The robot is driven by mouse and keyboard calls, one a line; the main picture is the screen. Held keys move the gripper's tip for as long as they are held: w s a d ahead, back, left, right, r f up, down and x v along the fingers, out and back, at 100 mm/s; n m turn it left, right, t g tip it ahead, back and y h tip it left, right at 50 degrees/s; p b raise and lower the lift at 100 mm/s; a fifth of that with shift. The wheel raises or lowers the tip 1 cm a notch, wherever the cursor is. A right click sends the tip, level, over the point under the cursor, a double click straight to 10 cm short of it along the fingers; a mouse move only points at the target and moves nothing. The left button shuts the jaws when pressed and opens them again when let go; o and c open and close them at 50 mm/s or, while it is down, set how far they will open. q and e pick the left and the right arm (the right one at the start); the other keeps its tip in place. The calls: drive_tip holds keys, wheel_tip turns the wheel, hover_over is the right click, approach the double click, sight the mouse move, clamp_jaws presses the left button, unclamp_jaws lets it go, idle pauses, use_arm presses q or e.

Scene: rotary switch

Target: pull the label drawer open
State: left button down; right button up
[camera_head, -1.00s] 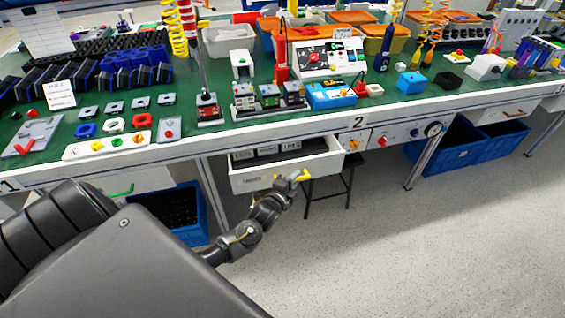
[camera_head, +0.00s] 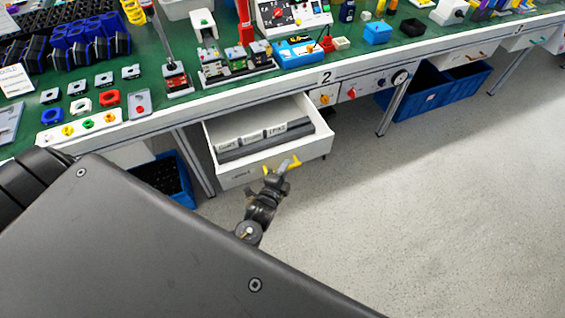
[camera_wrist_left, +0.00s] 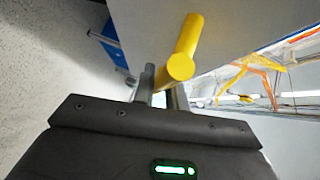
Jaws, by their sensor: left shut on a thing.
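The white label drawer (camera_head: 222,180) stands pulled out from under the green-topped bench in the head view. Inside it is a grey holder with several labelled blocks (camera_head: 262,137). Its yellow handle (camera_head: 294,162) is on the front panel and shows large in the wrist view (camera_wrist_left: 188,45). My left gripper (camera_head: 280,168) is at the handle in front of the drawer, shut on it. In the wrist view the fingers (camera_wrist_left: 158,88) meet the handle's lower part; the exact contact is partly hidden. My right gripper is not in view.
The green bench (camera_head: 150,92) carries switches, fixtures and coloured parts. A blue crate (camera_head: 178,185) stands on the floor left of the drawer. More blue crates (camera_head: 440,97) stand at the right. The grey floor (camera_head: 420,220) in front is clear.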

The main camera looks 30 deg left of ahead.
use_arm(q)
drive_tip(key=c, duration=1.7)
unclamp_jaws()
drive_tip(key=s, duration=0.3)
drive_tip(key=s+r, duration=0.1)
drive_tip(key=s, duration=0.3)
drive_tip(key=s+d, duration=0.1)
drive_tip(key=s, duration=0.2)
drive_tip(key=shift+s+r, duration=0.2)
drive_tip(key=shift+s, duration=0.2)
